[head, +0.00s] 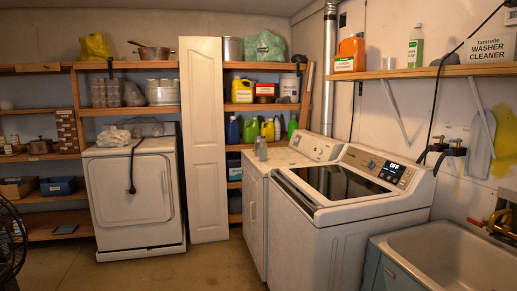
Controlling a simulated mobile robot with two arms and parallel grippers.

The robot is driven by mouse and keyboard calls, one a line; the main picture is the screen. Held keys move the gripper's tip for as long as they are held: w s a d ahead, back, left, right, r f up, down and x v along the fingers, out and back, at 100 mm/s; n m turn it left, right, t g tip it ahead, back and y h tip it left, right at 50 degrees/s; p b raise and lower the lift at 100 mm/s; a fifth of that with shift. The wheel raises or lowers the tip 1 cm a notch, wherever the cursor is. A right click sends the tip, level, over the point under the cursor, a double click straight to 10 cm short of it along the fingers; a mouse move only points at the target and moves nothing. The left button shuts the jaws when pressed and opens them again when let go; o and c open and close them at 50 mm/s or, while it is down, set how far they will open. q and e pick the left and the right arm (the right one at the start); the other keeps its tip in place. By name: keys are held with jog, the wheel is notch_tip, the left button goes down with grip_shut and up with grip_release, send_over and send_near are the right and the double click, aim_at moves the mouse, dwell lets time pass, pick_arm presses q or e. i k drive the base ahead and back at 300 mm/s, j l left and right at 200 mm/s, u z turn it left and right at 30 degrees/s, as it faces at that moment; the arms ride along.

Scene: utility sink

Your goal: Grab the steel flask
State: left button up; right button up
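A small grey metallic bottle, which looks like the steel flask (261,148), stands upright on the far white machine (280,158), near its left front edge. It is small in the picture, so its details are hard to tell. Nothing is touching it from above. Neither of my grippers shows in the head view.
A washer (345,190) with a dark lid stands nearer, right of the far machine. A utility sink (455,262) is at the lower right. A white door panel (204,140) leans by the shelves. A black fan (10,240) is at the left. The middle floor (185,272) is clear.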

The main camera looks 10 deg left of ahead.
aim_at(257, 140)
jog(key=i+j+u, duration=0.3)
jog(key=i, duration=0.15)
jog(key=i+j+u, duration=0.15)
jog(key=i+u, duration=0.15)
jog(key=i, duration=0.2)
jog(key=i+j+u, duration=0.1)
jog(key=i, duration=0.9)
jog(key=i+j+u, duration=0.15)
jog(key=i, duration=0.8)
jog(key=i+j+z, duration=0.1)
jog(key=i+z, duration=0.35)
jog(key=i+j+z, duration=0.15)
jog(key=i+z, duration=0.15)
jog(key=z, duration=0.15)
jog(key=i+j+z, duration=0.6)
jog(key=j+z, duration=0.15)
jog(key=z, duration=0.2)
